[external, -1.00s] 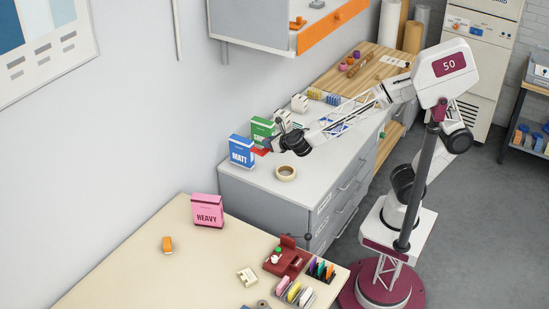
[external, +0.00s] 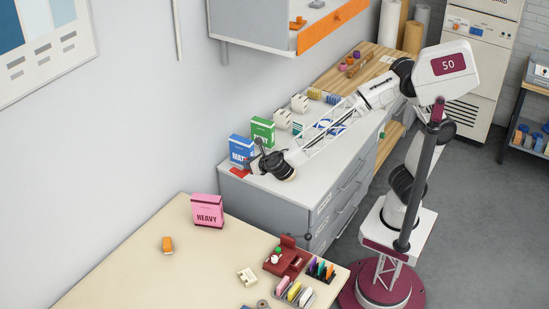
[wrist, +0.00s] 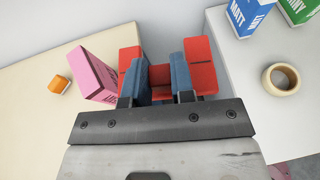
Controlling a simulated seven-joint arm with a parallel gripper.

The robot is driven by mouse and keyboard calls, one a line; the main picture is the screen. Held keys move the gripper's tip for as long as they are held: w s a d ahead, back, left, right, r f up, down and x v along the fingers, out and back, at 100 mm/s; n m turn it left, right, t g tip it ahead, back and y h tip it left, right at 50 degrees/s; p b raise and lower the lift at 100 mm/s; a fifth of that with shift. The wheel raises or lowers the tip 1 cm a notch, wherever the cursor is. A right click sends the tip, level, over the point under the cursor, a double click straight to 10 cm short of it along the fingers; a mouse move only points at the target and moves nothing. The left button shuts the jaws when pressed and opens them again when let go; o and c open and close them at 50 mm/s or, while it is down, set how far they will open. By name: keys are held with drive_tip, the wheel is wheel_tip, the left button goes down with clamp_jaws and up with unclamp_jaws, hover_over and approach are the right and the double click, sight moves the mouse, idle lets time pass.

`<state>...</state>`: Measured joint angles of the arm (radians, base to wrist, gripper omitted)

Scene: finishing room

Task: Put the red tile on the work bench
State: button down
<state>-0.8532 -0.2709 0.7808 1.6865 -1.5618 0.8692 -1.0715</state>
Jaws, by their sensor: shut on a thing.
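The red tile (external: 240,172) is held by my gripper (external: 254,164) at the near left end of the grey drawer unit, in front of the blue MATT box. In the wrist view the red tile (wrist: 200,68) shows on both sides of the two blue-grey fingers of my gripper (wrist: 160,72), which are shut on it. There it appears above the gap between the white top and the cream bench (external: 130,262). The cream bench also shows at left in the wrist view (wrist: 30,110). Part of the tile is hidden by the fingers.
The blue MATT box (external: 240,150) and green box (external: 262,131) stand on the white top (external: 300,178). A tape roll (wrist: 281,79) lies there too. On the cream bench are a pink HEAVY box (external: 207,211), an orange block (external: 167,245) and a dark red holder (external: 287,259).

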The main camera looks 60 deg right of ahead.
drive_tip(key=s+a+f, duration=0.1)
drive_tip(key=s+a, duration=0.3)
drive_tip(key=a, duration=1)
hover_over(238, 261)
wheel_tip(238, 261, down, 12)
drive_tip(key=shift+w+f, duration=0.1)
drive_tip(key=shift+f, duration=0.15)
drive_tip(key=shift+f, duration=0.15)
drive_tip(key=shift+f, duration=3)
drive_tip(key=shift+f, duration=1.9)
drive_tip(key=shift+f, duration=0.15)
